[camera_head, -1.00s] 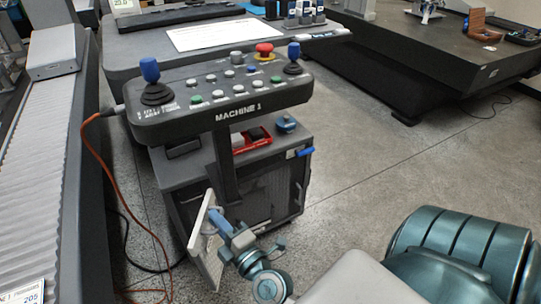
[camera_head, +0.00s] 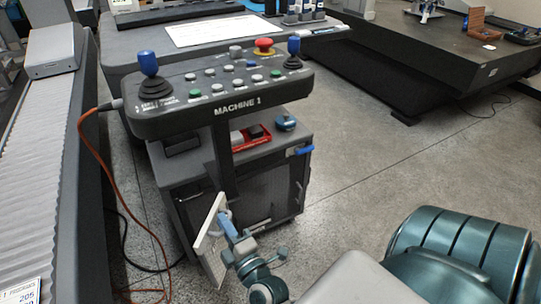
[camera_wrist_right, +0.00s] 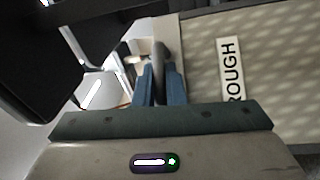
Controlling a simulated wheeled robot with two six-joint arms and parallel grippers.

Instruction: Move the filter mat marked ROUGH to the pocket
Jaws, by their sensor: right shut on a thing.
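The filter mat is a pale, thin panel (camera_head: 208,243) held on edge and tilted, low in the middle of the head view. In the right wrist view the mat (camera_wrist_right: 280,60) fills the right side, with a white label reading ROUGH (camera_wrist_right: 232,68). My right gripper (camera_head: 226,222) is shut on the mat at a dark, loop-like grip (camera_wrist_right: 160,60), with its blue fingers (camera_wrist_right: 160,88) on either side. The mat is in the air, in front of a grey cart. My left gripper is not in view. I cannot tell which thing is the pocket.
The MACHINE 1 control panel (camera_head: 215,92) stands on a post just beyond the mat. The grey cart (camera_head: 255,187) behind it carries a red tray (camera_head: 250,139). An orange cable (camera_head: 98,190) hangs at left beside a ribbed cover (camera_head: 38,150). Open floor (camera_head: 370,165) lies to the right.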

